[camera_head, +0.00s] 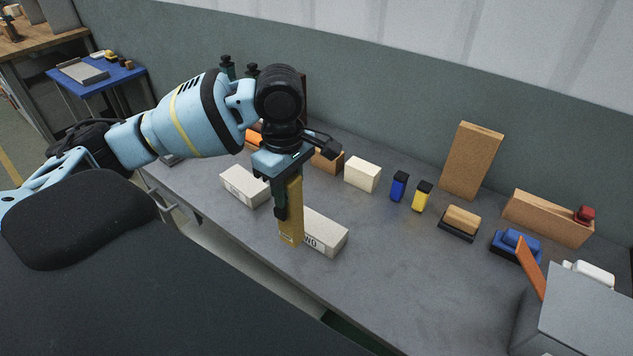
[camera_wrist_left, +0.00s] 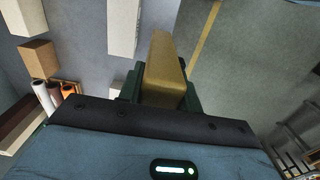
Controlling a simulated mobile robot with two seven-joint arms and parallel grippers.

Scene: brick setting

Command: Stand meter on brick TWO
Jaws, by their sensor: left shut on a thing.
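A long mustard-yellow block, which I take as the meter (camera_head: 291,222), hangs upright in my left gripper (camera_head: 288,190). The gripper is shut on its upper part. The meter also shows between the fingers in the left wrist view (camera_wrist_left: 163,68). Brick TWO (camera_head: 325,236) is a pale grey-white block lying on the bench, its label partly showing. The meter and gripper hide its left end. The meter's lower end appears in front of that end; I cannot tell whether they touch. My right gripper is not in view.
Another pale brick (camera_head: 245,186) lies left of brick TWO. Behind are a cream block (camera_head: 362,174), a blue bottle (camera_head: 399,186), a yellow bottle (camera_head: 422,196) and a brush (camera_head: 460,222). A tall wooden block (camera_head: 471,160) stands at the wall. Bench space right of brick TWO is clear.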

